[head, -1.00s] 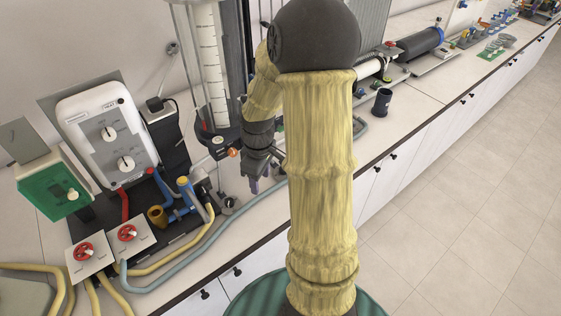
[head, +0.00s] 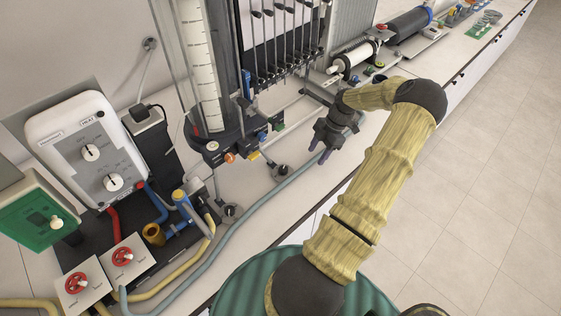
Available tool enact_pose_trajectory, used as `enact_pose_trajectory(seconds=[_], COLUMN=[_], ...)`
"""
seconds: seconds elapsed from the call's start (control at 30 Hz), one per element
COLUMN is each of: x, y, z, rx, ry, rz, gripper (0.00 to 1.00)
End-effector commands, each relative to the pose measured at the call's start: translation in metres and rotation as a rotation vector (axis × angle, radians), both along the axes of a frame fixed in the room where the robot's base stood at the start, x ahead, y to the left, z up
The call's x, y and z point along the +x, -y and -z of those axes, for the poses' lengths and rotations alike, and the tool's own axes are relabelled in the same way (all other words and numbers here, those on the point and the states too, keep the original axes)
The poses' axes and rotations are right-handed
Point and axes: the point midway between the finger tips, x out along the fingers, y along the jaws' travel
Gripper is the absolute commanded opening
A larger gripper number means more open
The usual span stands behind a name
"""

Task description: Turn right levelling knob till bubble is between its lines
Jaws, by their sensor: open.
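The manometer board (head: 286,38), with several dark upright tubes, stands at the back of the bench. Two small dark, round knob-like feet stand low on the bench: a left one (head: 230,210) and a right one (head: 281,171). I cannot tell for certain which part is the right levelling knob. The bubble and its lines are too small to make out. My gripper (head: 318,152) is open and points down over the bench, to the right of the right foot and apart from it. Nothing shows between its fingers.
A tall clear column (head: 200,70) with a white scale stands left of the board. A grey-blue hose (head: 255,208) runs along the bench front. A white control box (head: 88,150), a green box (head: 38,215) and red valves (head: 123,257) fill the left side. The floor at right is clear.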

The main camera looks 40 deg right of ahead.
Motion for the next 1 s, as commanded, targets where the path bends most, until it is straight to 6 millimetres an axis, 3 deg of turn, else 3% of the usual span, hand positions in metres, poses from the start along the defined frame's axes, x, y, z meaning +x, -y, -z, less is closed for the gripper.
enact_pose_trajectory(seconds=[0.27, 0.47, 1.0], x=[0.0, 0.003, 0.026], y=[0.0, -0.012, -0.102], z=[-0.001, -0.002, -0.004], rx=[-0.001, 0.001, 0.0], ry=[-0.002, -0.003, -0.003], rz=[0.001, -0.001, -0.006], gripper=[0.5, 0.5, 0.5])
